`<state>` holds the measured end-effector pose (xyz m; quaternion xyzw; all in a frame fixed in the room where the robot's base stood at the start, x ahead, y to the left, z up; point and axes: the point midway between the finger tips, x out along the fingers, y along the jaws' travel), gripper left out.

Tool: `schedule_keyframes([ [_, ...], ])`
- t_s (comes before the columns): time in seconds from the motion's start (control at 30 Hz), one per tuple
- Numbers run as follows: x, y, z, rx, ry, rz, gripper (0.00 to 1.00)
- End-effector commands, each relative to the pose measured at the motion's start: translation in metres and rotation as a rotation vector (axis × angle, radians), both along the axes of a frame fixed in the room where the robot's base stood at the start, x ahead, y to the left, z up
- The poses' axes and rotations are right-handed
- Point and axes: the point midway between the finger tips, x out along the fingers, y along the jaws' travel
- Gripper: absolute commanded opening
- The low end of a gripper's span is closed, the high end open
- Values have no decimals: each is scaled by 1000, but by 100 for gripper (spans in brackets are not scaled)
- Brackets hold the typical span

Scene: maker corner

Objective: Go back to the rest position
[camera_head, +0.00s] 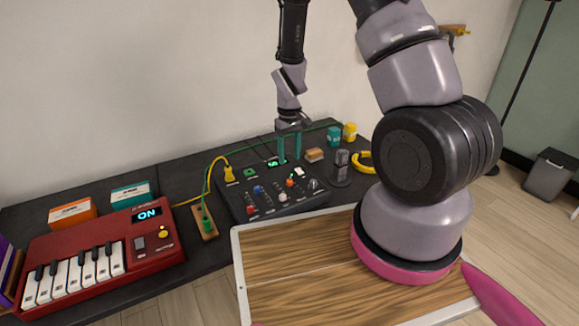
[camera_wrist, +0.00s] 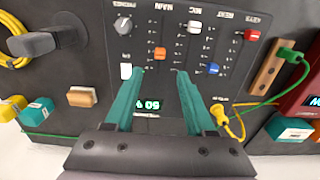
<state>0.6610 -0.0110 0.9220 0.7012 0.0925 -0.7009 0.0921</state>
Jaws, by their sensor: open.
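My gripper (camera_head: 290,147) is at the back of the dark table, above the far edge of a black mixer panel (camera_head: 279,205). Its two teal fingers are apart and nothing shows between them. In the wrist view my gripper (camera_wrist: 158,98) reaches over the mixer panel (camera_wrist: 181,71), near its small lit display (camera_wrist: 147,104). I cannot tell whether the fingertips touch the panel.
A red keyboard (camera_head: 152,259) with a lit "ON" screen stands at left.

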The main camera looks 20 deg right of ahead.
Motion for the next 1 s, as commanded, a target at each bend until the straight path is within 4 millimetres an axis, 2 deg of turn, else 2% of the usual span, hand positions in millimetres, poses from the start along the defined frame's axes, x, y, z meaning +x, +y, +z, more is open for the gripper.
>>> schedule_keyframes([
  [0.13,0,0,13,-1,-1,0,55],
  [0.47,0,0,15,0,0,0,55],
  [0.57,1,-1,23,4,-8,-9,55],
  [0.67,4,-1,49,23,-36,-39,55],
  [0.83,2,-6,127,79,-116,-135,55],
  [1.0,-15,-15,207,140,-199,-240,55],
])
